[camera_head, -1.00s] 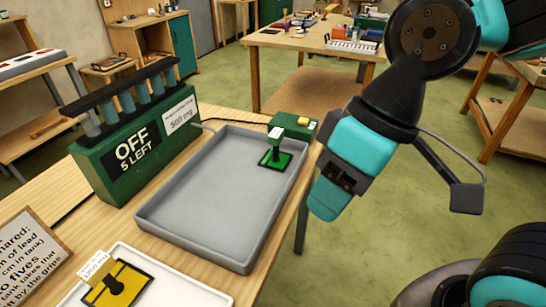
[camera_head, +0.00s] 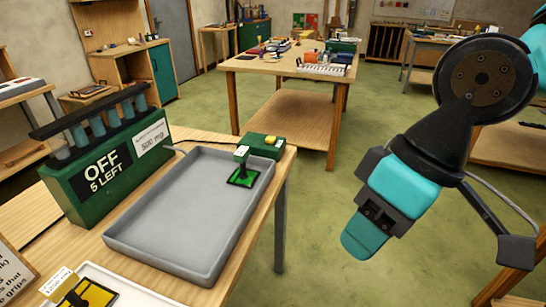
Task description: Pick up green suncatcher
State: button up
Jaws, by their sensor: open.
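The green suncatcher (camera_head: 243,177) is a small green square with a dark grip and a pale tag on top. It lies in the far right corner of the grey tray (camera_head: 175,243) on the wooden bench. My gripper (camera_head: 364,236) hangs over the floor, well to the right of the tray and apart from the suncatcher. Its turquoise fingers are seen from the side, so the gap between them is mostly hidden. It holds nothing that I can see.
A green box reading "OFF 5 LEFT" (camera_head: 103,167) with several tubes stands left of the tray. A yellow suncatcher (camera_head: 88,294) lies at the lower left. Open floor surrounds my gripper.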

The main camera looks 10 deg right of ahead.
aim_at(243, 176)
jog(key=z, duration=0.25)
jog(key=i, duration=1.5)
jog(key=u, duration=0.6)
